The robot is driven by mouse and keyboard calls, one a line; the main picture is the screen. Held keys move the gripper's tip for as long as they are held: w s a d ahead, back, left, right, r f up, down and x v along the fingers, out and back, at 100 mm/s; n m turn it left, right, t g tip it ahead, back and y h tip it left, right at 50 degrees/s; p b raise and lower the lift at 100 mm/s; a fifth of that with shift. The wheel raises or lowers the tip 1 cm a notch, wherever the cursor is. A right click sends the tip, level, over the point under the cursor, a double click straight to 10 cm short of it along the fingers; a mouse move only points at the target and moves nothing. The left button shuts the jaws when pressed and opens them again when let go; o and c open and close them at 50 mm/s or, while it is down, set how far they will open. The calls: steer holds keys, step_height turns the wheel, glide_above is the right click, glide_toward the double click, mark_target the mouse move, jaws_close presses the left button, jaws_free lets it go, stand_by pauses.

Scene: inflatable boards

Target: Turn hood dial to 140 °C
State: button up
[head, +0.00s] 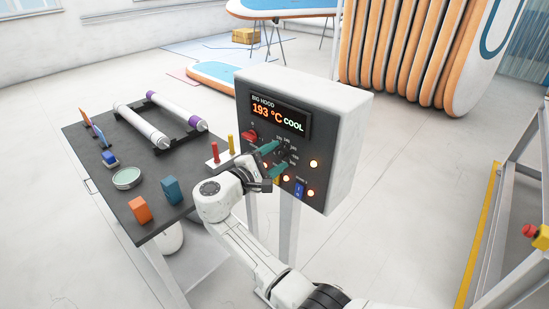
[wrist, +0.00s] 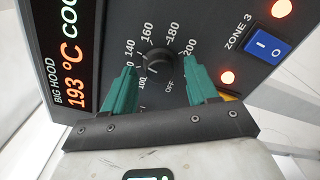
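The hood box (head: 350,110) is white with a dark panel. Its display (head: 279,116) reads "BIG HOOD 193 °C COOL". The hood dial (wrist: 159,58) is a black knob in the wrist view, with marks including 140, 160, 180, 200 and OFF around it. Where its pointer stands is not clear. My gripper (head: 277,157) is at the panel front, with green fingers. In the wrist view my gripper (wrist: 159,68) is open, one finger on each side of the dial, with visible gaps to the knob.
A blue Zone 3 switch (wrist: 267,45) sits beside lit orange lamps. A red knob (head: 250,135) is on the panel's left. A dark-topped table (head: 100,160) at left holds rollers, an orange block (head: 140,209) and a blue block (head: 172,190). Open floor lies right of the box.

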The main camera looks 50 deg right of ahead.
steer(key=a+b, duration=0.2)
steer(key=a, duration=0.8)
steer(key=shift+s+a+b, duration=0.2)
steer(key=shift+a+b, duration=0.15)
stand_by(0.3)
steer(key=s+d+f+m+y, duration=0.3)
steer(key=s+f+y, duration=0.6)
steer(key=s+f, duration=0.95)
steer(key=s+a+f+m+y, duration=0.2)
steer(key=s+a+y, duration=0.2)
steer(key=s, duration=0.4)
steer(key=s+a+f+m+y, duration=0.2)
steer(key=s+a+f+y, duration=0.1)
steer(key=s, duration=0.5)
steer(key=shift+a+f+y, duration=0.2)
steer(key=shift+a+y, duration=0.7)
steer(key=shift+a, duration=0.3)
